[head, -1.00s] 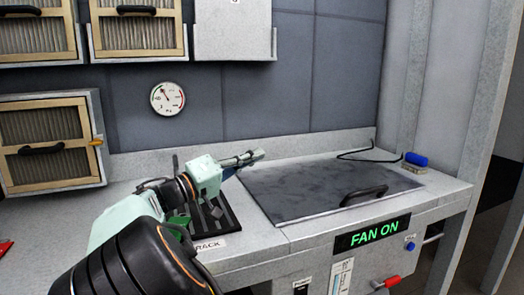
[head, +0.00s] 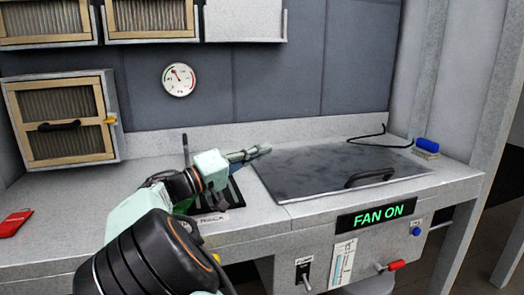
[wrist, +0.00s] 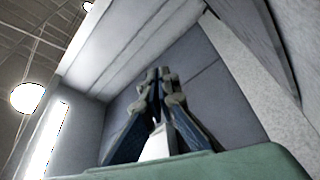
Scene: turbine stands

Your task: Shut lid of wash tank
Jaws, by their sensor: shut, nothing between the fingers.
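The wash tank's dark grey lid (head: 320,170) lies flat, level with the pale counter, in the head view. Its black handle (head: 370,177) is near the front right edge. My gripper (head: 262,151) is above the counter at the lid's back left corner, pointing right, apart from the handle. Its fingers are together and empty. The wrist view shows the closed fingertips (wrist: 157,75) against the grey wall; the lid does not show there.
A black rack (head: 236,195) sits left of the lid, partly behind my arm. A blue-topped brush (head: 427,147) and black hose (head: 380,140) lie at the back right. A lit FAN ON sign (head: 376,216) and a red-handled valve (head: 396,265) are on the front. A red item (head: 14,223) lies far left.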

